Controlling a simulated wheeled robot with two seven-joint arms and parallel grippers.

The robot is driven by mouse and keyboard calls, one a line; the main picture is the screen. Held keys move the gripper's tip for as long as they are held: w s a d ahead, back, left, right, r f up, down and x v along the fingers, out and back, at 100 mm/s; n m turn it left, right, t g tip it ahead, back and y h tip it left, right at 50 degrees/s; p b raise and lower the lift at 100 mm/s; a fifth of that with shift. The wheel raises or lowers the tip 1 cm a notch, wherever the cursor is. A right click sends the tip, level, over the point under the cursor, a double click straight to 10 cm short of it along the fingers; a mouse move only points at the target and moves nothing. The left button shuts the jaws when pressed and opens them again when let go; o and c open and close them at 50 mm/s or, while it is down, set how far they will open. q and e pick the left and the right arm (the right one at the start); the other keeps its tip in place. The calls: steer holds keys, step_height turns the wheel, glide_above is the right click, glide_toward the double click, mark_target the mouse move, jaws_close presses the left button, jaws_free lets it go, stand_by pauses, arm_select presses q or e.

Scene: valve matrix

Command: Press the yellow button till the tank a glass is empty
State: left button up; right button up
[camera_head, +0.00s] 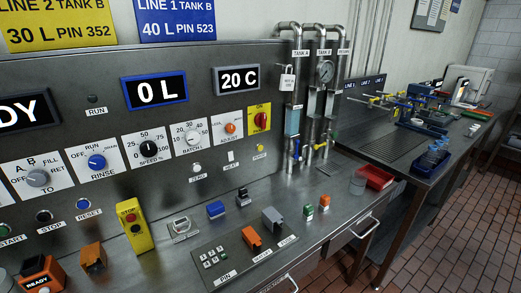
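A small yellow button (260,148) sits low on the right part of the steel control panel (75,75), beneath a red and yellow rotary switch (261,119). The tank A glass (292,122) is on the left pipe under the "TANK A" label, right of the panel. It shows pale blue liquid; its exact level is too small to read. The blue display (155,92) reads 0 L. Neither of my grippers is in view, and nothing touches the button.
A yellow STOP box (134,229), a keypad plate (216,258) and orange and grey covers stand on the counter below the panel. Blue (297,150) and yellow (320,147) valve handles are on the pipes. A clear beaker (357,184) and red tray (376,176) stand right.

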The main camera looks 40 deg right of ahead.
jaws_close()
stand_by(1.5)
